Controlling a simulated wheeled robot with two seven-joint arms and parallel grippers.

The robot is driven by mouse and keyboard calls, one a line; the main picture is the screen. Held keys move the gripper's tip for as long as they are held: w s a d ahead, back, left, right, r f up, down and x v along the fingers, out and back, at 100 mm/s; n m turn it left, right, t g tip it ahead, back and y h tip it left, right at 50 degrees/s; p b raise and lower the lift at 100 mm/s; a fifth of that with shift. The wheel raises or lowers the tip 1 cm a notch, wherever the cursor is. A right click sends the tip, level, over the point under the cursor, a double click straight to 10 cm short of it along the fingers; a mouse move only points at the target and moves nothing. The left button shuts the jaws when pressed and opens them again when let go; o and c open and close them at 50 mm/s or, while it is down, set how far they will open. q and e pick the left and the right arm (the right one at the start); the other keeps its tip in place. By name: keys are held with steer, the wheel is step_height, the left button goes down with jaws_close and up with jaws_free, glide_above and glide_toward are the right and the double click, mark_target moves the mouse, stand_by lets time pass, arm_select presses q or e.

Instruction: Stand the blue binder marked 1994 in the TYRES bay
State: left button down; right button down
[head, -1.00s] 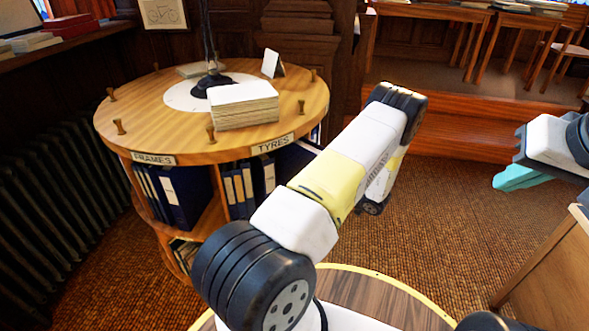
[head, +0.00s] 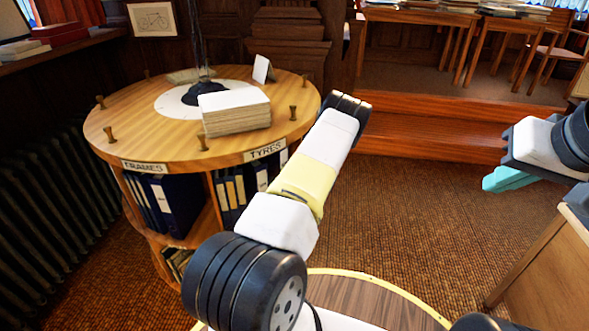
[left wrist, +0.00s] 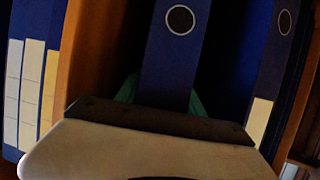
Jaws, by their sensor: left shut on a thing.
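The round wooden stand carries a FRAMES label (head: 145,167) and a TYRES label (head: 266,151) on its rim. Blue binders (head: 240,187) stand in the bay below TYRES. My left gripper (left wrist: 162,97) is hidden behind its own arm in the head view. In the left wrist view its teal fingers are shut on either side of a blue binder (left wrist: 172,60) with a round finger hole. That binder looks upright; no year can be read, and I cannot tell which bay it is in. My right gripper (head: 510,178) hangs at the right edge, away from the stand, its jaw gap unclear.
In the left wrist view, a wooden divider (left wrist: 90,50) and labelled binders (left wrist: 30,95) are left of the held binder. Another blue binder (left wrist: 272,75) is to its right, with dark gaps between. Cards (head: 235,110) and a lamp base (head: 206,93) sit on the stand's top.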

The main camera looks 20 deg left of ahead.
arm_select(q)
steer(key=shift+d+f, duration=0.15)
steer(key=shift+f, duration=1.35)
steer(key=c, duration=0.7)
jaws_free()
steer(key=shift+f, duration=0.15)
